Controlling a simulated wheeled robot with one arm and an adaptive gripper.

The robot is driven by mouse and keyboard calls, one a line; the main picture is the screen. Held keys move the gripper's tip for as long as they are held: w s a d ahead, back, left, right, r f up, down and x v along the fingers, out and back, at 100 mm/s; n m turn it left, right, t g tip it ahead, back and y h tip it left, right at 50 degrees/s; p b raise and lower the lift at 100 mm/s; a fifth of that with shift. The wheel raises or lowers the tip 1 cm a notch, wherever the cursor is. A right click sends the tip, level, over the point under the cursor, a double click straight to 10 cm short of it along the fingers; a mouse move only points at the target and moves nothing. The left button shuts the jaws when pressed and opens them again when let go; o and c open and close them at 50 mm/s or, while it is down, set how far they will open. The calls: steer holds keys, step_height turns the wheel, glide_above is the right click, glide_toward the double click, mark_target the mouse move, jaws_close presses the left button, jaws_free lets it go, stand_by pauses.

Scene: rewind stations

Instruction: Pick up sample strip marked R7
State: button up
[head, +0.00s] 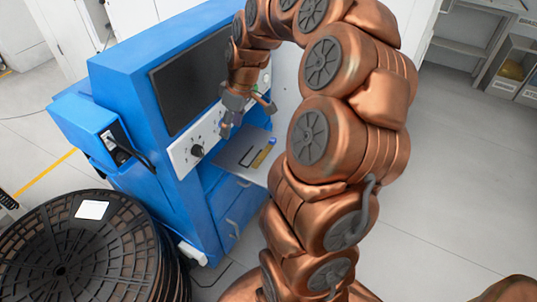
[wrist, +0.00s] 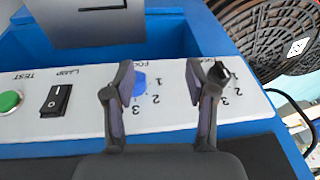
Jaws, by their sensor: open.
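No strip with a readable R7 mark shows in either view. On the grey shelf (head: 228,155) of the blue machine (head: 130,75) lie a small yellow item with a blue end (head: 264,152) and a thin dark item (head: 247,160); I cannot tell whether either is a sample strip. My gripper (head: 248,119) is open and empty in front of the machine, above the shelf. In the wrist view my gripper (wrist: 160,66) has its fingers apart over the white control panel (wrist: 75,135), with a blue knob (wrist: 139,84) showing between them.
The panel has a green button (wrist: 10,101), a black rocker switch (wrist: 56,99) and a black knob (wrist: 219,72). A dark screen (head: 192,80) is above it. Stacked black reels (head: 75,265) with a white label (head: 91,210) stand at left. Open floor (head: 455,165) lies at right.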

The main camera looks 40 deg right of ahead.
steer(key=w+d+f+b, duration=0.2)
steer(key=d+f, duration=0.4)
steer(key=d, duration=0.3)
steer(key=t+h+b, duration=0.1)
steer(key=b, duration=0.1)
glide_toward(273, 140)
steer(key=f, duration=0.1)
steer(key=shift+w+f+m, duration=0.25)
steer(key=shift+f+m, duration=0.05)
steer(key=shift+f, duration=0.65)
steer(key=shift+w+p+x, duration=0.1)
steer(key=shift+p+x, duration=0.05)
steer(key=shift+x, duration=1.35)
steer(key=shift+w+p+x, duration=0.15)
steer(key=shift+x, duration=1.4)
steer(key=shift+a+r, duration=0.1)
steer(key=shift+r, duration=0.05)
steer(key=shift+c, duration=0.4)
jaws_close()
